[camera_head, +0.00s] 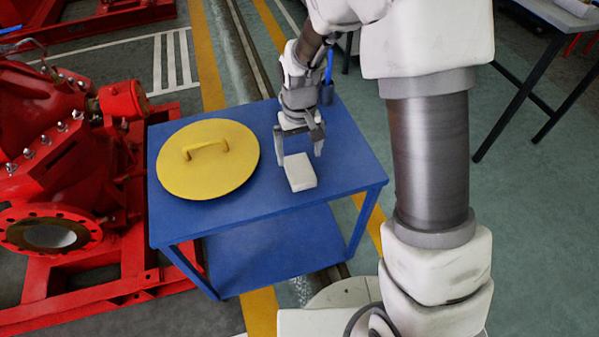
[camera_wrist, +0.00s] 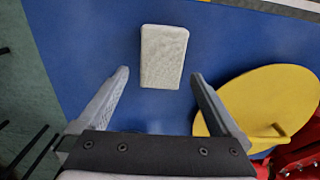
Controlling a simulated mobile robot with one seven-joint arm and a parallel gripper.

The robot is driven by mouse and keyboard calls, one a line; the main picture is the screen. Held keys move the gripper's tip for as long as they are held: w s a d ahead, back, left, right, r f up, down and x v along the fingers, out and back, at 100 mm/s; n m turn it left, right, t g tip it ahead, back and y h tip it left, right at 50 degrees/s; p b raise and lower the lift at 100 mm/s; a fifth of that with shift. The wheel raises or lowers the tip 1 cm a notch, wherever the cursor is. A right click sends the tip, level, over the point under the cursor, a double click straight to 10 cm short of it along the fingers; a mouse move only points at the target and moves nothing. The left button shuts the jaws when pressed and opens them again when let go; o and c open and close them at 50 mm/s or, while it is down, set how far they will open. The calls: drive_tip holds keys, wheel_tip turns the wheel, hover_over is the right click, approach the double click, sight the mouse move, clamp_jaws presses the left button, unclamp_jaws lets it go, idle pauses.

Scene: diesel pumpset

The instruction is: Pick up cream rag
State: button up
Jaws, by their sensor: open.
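The cream rag (camera_head: 300,172) is a small, pale, flat rectangular block lying on the blue table (camera_head: 240,205). In the wrist view the rag (camera_wrist: 164,56) lies beyond the fingertips, roughly centred between them. My gripper (camera_head: 299,150) is open and empty, above the table and just behind the rag in the head view. Both fingers of my gripper (camera_wrist: 160,75) show in the wrist view with a clear gap between them. The rag is apart from the fingers, and nothing covers it in the wrist view.
A round yellow lid with a handle (camera_head: 208,160) lies on the table left of the rag. A blue upright item (camera_head: 328,75) stands behind my gripper. A red pump (camera_head: 60,170) stands left of the table. The table front right is clear.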

sight(300, 168)
drive_tip(key=f, duration=0.3)
drive_tip(key=shift+s+b, duration=0.4)
drive_tip(key=shift+f, duration=0.5)
drive_tip(key=c, duration=1.2)
drive_tip(key=shift+w+r+p, duration=0.1)
drive_tip(key=shift+r+p, duration=0.7)
drive_tip(key=shift+r, duration=1.65)
drive_tip(key=d+r+p, duration=0.2)
drive_tip(key=d+r, duration=0.4)
drive_tip(key=d, duration=0.5)
drive_tip(key=shift+w+d, duration=0.35)
drive_tip(key=shift+w, duration=0.1)
drive_tip(key=shift+r, duration=0.1)
